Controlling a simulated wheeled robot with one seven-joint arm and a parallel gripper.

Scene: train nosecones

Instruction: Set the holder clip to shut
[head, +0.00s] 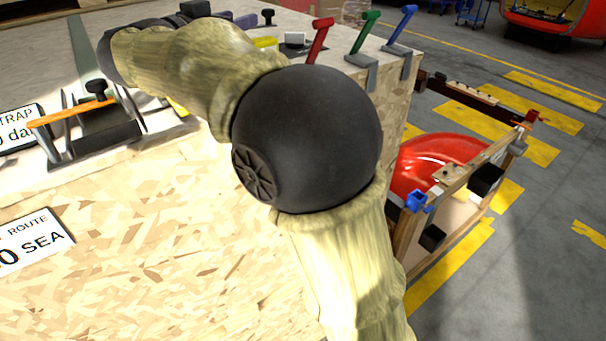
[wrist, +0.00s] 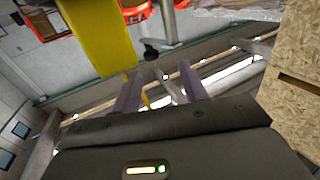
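My gripper (wrist: 160,88) shows in the wrist view as two pale purple fingers standing apart, with nothing clearly held between them. In the head view my bent arm crosses the middle and hides part of the bench behind it; the fingers are hard to make out there. I cannot tell for certain which part is the holder clip, or whether it is open or shut. A dark clamp-like fixture (head: 108,134) with an orange bar (head: 70,112) and a black knob (head: 97,87) stands on the bench at the left of the head view.
The chipboard bench (head: 150,270) bears red (head: 319,38), green (head: 364,32) and blue (head: 400,24) levers at its far right edge. A wooden frame (head: 470,190) and red shell (head: 430,155) stand on the floor at right. A yellow piece (wrist: 97,35) looms in the wrist view.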

